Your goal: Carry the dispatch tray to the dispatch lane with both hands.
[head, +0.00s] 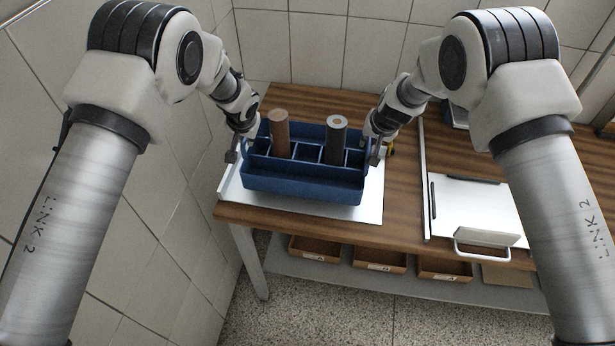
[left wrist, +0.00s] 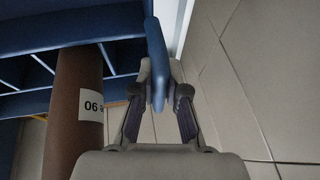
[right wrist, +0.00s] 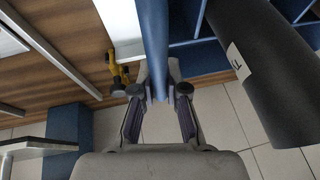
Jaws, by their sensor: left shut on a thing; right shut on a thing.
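The dispatch tray (head: 300,184) is blue and divided into compartments, and it is level over a white panel at the left of the table. A brown roll (head: 280,134) and a dark grey roll (head: 336,140) stand upright in it. My left gripper (head: 238,152) is shut on the tray's left end wall; the blue wall (left wrist: 157,50) shows between its fingers. My right gripper (head: 374,152) is shut on the right end wall (right wrist: 153,40). The brown roll (left wrist: 75,110) carries a white label. I cannot tell whether the tray's underside touches the panel.
The white panel (head: 232,188) lies under the tray, close to the tiled wall. A metal strip (head: 424,180) crosses the table to the right. A white board with a handle (head: 472,210) lies beyond it. A yellow object (right wrist: 114,68) is near my right gripper. Bins (head: 380,260) sit below.

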